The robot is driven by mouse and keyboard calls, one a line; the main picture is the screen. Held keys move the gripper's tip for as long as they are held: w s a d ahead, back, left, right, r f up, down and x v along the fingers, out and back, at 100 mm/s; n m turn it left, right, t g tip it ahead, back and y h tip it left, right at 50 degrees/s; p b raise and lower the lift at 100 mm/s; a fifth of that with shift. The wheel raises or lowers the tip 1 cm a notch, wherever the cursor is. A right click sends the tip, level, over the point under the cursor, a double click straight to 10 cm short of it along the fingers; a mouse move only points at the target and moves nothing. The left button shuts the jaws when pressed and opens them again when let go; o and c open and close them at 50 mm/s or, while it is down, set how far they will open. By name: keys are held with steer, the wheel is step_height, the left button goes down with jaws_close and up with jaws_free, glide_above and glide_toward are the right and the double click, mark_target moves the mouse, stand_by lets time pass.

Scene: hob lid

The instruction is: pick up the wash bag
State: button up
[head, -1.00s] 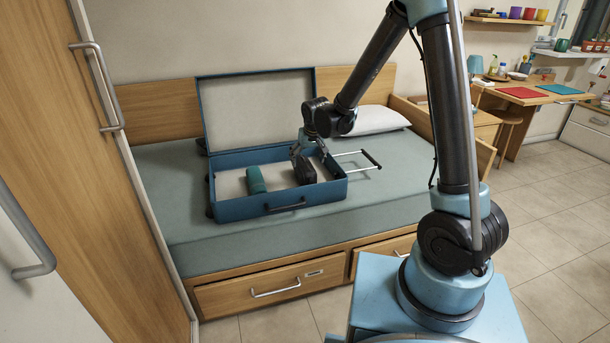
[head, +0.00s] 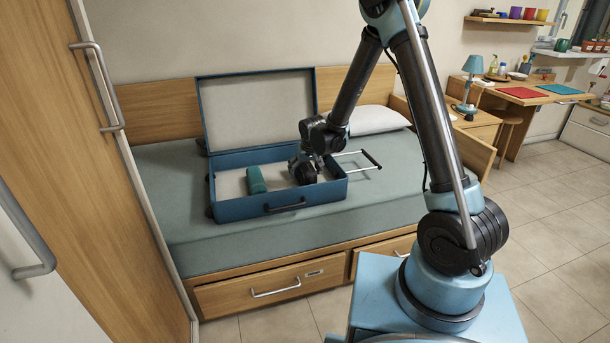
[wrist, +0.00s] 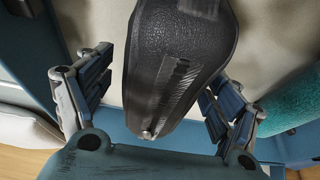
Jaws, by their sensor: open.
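The wash bag (wrist: 180,65) is black and leathery with a zip along it. In the wrist view it lies between the two spread fingers of my gripper (wrist: 158,95), with visible gaps on both sides. In the head view the dark wash bag (head: 305,174) is in the right part of the open blue suitcase (head: 235,209), partly hidden by my gripper (head: 312,165), which is down at it. My gripper is open, one finger on each side of the bag.
A green rolled item (head: 256,180) lies in the suitcase, left of the bag; it also shows as teal cloth at the right of the wrist view (wrist: 290,112). The suitcase lid (head: 258,108) stands open behind. The suitcase lies on a bed (head: 170,190) with a white pillow (head: 378,120).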

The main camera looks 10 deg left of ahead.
steer(key=shift+f, duration=0.15)
steer(key=c, duration=1.5)
steer(key=shift+o, duration=0.2)
